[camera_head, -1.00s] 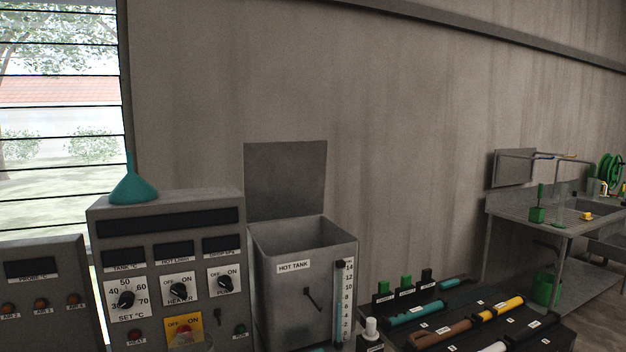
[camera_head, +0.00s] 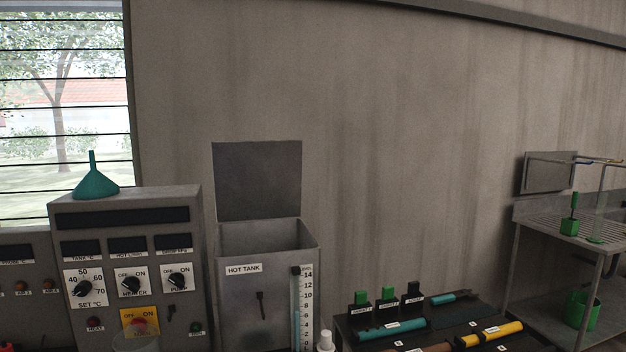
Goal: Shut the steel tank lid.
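The steel tank (camera_head: 240,290), labelled HOT TANK, stands just left of the picture's middle, against the wall. Its lid (camera_head: 257,181) is a flat grey square plate, raised upright at the back edge of the tank. The tank's top is open and its inner walls show; the bottom inside is hidden. A level scale (camera_head: 302,305) runs up the tank's front right edge. Neither of my grippers is in view.
A control panel (camera_head: 122,235) with knobs stands close left of the tank, a teal funnel (camera_head: 95,182) on top. A dark rack (camera_head: 470,312) with coloured tools lies to the right. A sink bench (camera_head: 560,245) stands far right. Wall above the tank is clear.

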